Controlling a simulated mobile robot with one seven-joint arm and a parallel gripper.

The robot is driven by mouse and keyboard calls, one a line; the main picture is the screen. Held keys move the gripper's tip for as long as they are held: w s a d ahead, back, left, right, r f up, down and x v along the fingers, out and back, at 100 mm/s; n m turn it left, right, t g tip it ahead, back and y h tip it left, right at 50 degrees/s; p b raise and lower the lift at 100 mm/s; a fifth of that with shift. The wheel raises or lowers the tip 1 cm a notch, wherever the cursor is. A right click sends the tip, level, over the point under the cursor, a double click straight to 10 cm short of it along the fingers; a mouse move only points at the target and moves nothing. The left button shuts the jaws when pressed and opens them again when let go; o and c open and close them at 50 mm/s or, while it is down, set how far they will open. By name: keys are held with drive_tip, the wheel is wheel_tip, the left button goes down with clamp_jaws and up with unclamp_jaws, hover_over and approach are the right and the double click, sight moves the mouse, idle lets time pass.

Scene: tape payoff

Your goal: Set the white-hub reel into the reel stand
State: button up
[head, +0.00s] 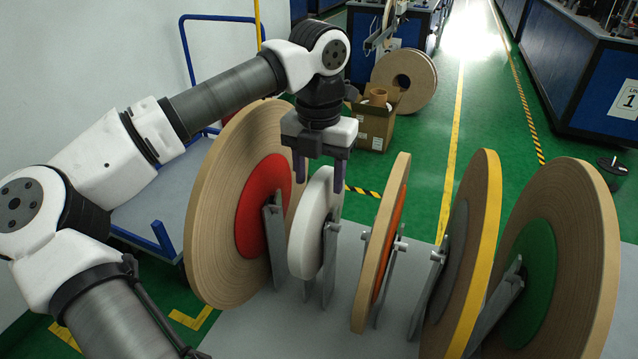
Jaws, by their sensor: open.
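A thick, plain white reel (313,232) stands upright in the row, between the red-hub reel and the orange-hub reel. It is much smaller than its neighbours, and no brown tape shows on it. Grey uprights of the reel stand (329,262) show at its right side; its lower edge is near the grey platform. My gripper (318,181) points down over the top of this white reel, with its dark fingers open and apart. The fingertips overlap the reel's upper part in the picture; I cannot tell whether they touch it.
A large red-hub reel (217,215) stands left. An orange-hub reel (381,245), a yellow-edged grey-hub reel (484,225) and a green-hub reel (590,240) stand right, each beside grey uprights. Behind are a cardboard box (372,130), a leaning reel (420,85) and a blue-railed cart (160,238).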

wheel_tip(320, 180, up, 11)
idle(0.3)
idle(0.4)
